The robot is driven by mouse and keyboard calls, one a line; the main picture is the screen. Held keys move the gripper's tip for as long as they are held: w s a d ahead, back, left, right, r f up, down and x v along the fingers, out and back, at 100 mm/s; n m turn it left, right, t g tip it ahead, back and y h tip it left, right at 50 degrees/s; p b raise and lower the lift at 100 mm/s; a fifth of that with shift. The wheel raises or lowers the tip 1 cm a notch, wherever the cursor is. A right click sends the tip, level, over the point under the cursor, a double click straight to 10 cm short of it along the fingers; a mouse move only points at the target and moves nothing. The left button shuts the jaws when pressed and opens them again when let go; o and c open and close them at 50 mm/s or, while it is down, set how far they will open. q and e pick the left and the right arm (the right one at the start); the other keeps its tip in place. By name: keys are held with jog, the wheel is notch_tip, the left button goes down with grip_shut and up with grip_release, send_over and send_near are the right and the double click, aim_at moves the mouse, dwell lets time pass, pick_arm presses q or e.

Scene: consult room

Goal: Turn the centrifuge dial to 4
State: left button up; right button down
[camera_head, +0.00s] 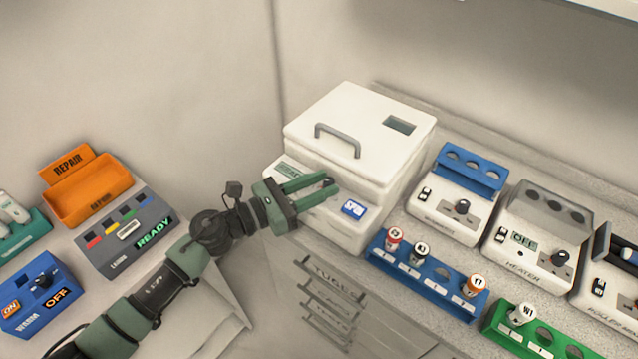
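My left gripper (331,186) reaches in from the left in front of the centrifuge's front face. Its two green fingers are apart, with a narrow gap between them, and their dark tips are close to the front panel. The dial does not show; the fingers cover that part of the panel. I cannot tell whether the tips touch it. My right gripper is not in view.
To the right stand a blue-topped device (458,195), a heater (535,235), and blue (425,280) and green (535,335) racks with tubes. At left are an orange repair tray (90,190), a grey "READY" panel (125,235) and a blue warmer box (38,292).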

pick_arm(q)
grip_shut()
jog(key=shift+s+d+r+n+t+y+p, duration=0.1)
jog(key=shift+s+n+t+y+p, duration=0.05)
jog(key=shift+n+t+y+p, duration=0.35)
jog(key=shift+s+d+r+n+t+y+p, duration=0.1)
jog(key=shift+n+t+y+p, duration=0.2)
jog(key=shift+n+t+p, duration=0.3)
jog(key=n+t+y+p, duration=0.2)
jog(key=shift+s+d+t+y, duration=0.15)
jog(key=shift+d+t+y, duration=0.05)
jog(key=shift+t+y, duration=0.2)
jog(key=n+t+y, duration=0.1)
jog(key=n+t+y+p, duration=0.1)
jog(key=y, duration=0.1)
jog(key=shift+s+d+f+n, duration=0.15)
jog(key=shift+d+n, duration=0.05)
jog(key=shift+n, duration=0.1)
jog(key=shift+d+n+t+y, duration=0.2)
jog(key=shift+n+t+y, duration=0.5)
jog(key=shift+n+y, duration=1)
jog(key=shift+m+y, duration=0.3)
jog(key=shift+y, duration=0.4)
